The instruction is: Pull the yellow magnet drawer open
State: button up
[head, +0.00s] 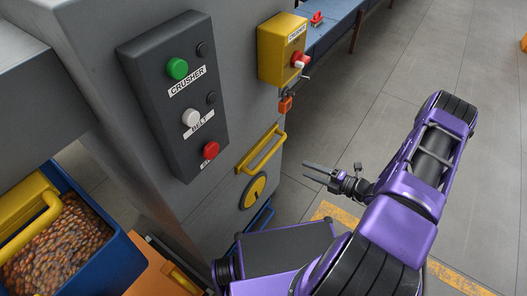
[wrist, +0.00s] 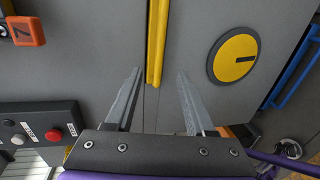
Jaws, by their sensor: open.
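The yellow bar handle (head: 262,150) is on the grey machine's side face, and it shows upright in the wrist view (wrist: 156,45). I take it as the magnet drawer's handle; no gap shows around the drawer front. A round yellow disc (head: 253,191) with a dark slot sits beside the handle, also in the wrist view (wrist: 235,57). My gripper (head: 312,174) is open and empty, to the right of the handle and apart from it in the head view. In the wrist view the handle's end lies between the two fingers (wrist: 158,76) in the picture.
A dark control panel (head: 160,120) with several buttons is on the machine's front. A yellow box (head: 277,45) with a red switch and an orange tag (head: 286,104) are above the handle. A blue bin (head: 112,254) stands lower left.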

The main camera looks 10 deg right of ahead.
aim_at(269, 153)
jog(key=x, duration=1.7)
jog(key=shift+a, duration=0.1)
jog(key=shift+r, duration=0.1)
grip_shut()
dwell(0.7)
